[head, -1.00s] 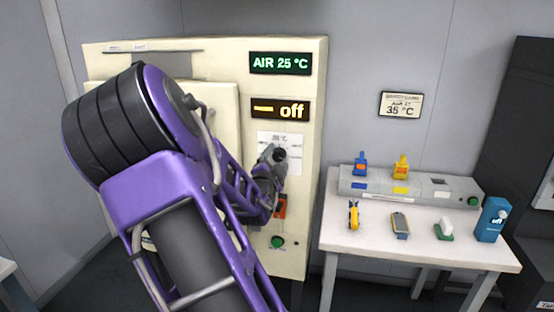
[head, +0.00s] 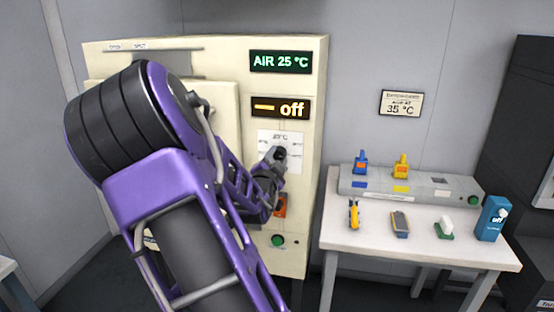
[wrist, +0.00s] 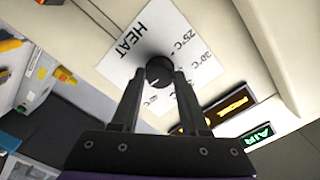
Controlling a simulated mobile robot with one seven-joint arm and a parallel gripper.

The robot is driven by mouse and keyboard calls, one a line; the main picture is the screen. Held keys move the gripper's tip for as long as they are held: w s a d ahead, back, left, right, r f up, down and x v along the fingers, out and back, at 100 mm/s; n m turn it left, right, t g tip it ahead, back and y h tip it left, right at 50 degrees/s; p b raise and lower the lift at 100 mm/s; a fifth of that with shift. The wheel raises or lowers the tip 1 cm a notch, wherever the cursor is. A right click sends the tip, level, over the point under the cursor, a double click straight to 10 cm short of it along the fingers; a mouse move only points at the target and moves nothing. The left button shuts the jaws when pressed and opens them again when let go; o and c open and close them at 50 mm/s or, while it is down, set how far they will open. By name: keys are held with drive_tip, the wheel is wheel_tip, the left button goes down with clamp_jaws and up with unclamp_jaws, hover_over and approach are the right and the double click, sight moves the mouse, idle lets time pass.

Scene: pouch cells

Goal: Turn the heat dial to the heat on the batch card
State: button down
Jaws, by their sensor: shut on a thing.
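The heat dial (wrist: 159,72) is a round black knob on a white plate marked HEAT (wrist: 130,45), with 25°C and 30°C readable in the wrist view. My gripper (wrist: 160,80) has its two fingers closed on either side of the dial. In the head view my gripper (head: 277,158) reaches the white plate (head: 295,145) on the cream oven front, and the arm hides part of it. The batch card (head: 401,103) on the wall reads 35 °C. The green display (head: 281,62) reads AIR 25 °C and the amber display (head: 280,108) reads off.
A white table (head: 350,250) stands right of the oven. A green button (head: 278,241) sits low on the oven front.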

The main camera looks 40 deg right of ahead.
drive_tip(key=n, duration=0.5)
drive_tip(key=n+p, duration=0.1)
drive_tip(key=n, duration=0.3)
drive_tip(key=shift+r+n, duration=0.1)
drive_tip(key=shift+n, duration=0.2)
drive_tip(key=n+p, duration=0.1)
drive_tip(key=n, duration=0.3)
drive_tip(key=shift+n+p, duration=1.05)
drive_tip(key=shift+n, duration=1.45)
drive_tip(key=shift+c, duration=2)
unclamp_jaws()
drive_tip(key=shift+a, duration=0.1)
